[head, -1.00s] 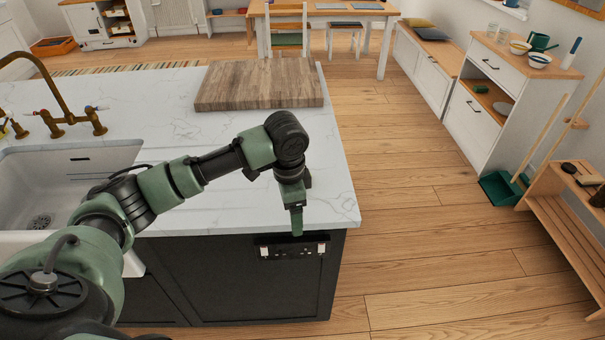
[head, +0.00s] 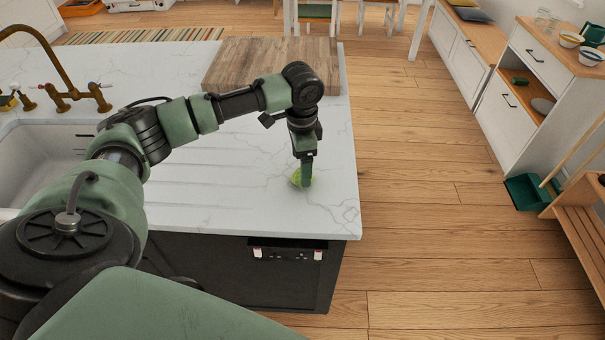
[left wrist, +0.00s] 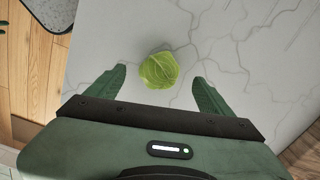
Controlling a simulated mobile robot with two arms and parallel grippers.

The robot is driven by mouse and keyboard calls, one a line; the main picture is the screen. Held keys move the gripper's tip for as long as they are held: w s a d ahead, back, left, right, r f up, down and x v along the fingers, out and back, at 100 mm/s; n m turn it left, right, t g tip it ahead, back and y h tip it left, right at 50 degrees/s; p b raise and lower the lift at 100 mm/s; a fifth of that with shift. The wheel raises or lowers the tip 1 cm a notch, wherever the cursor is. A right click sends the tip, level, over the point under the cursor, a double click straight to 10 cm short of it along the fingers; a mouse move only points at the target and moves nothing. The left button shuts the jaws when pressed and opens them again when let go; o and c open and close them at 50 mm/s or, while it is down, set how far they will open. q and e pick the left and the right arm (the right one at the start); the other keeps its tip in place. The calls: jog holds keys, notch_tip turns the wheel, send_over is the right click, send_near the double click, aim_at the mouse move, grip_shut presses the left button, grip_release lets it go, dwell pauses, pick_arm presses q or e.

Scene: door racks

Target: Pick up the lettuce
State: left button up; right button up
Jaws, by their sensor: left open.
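A small round green lettuce (head: 297,178) lies on the white marble countertop (head: 240,190) near its right front corner. In the head view my left gripper (head: 304,182) points down at it and partly hides it. In the left wrist view the lettuce (left wrist: 158,70) shows whole, between and a little beyond the two green fingertips. My left gripper (left wrist: 160,77) is open, with clear space between each finger and the lettuce. My right gripper is in neither view.
A wooden board (head: 270,65) lies on the counter behind my arm. A white sink (head: 45,150) with a brass tap (head: 65,95) is at the left. The counter ends just right of the lettuce, with wooden floor beyond. A white cabinet (head: 530,95) stands at the right.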

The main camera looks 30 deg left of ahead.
pick_arm(q)
notch_tip(320, 180, down, 3)
jog(key=shift+d+r+p, duration=0.1)
jog(key=shift+p, duration=0.3)
jog(key=shift+w+f, duration=0.1)
jog(key=shift+f, duration=0.55)
jog(key=c, duration=1.4)
jog(key=shift+r, duration=0.1)
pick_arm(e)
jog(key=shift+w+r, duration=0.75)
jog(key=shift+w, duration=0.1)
pick_arm(q)
jog(key=shift+r, duration=0.1)
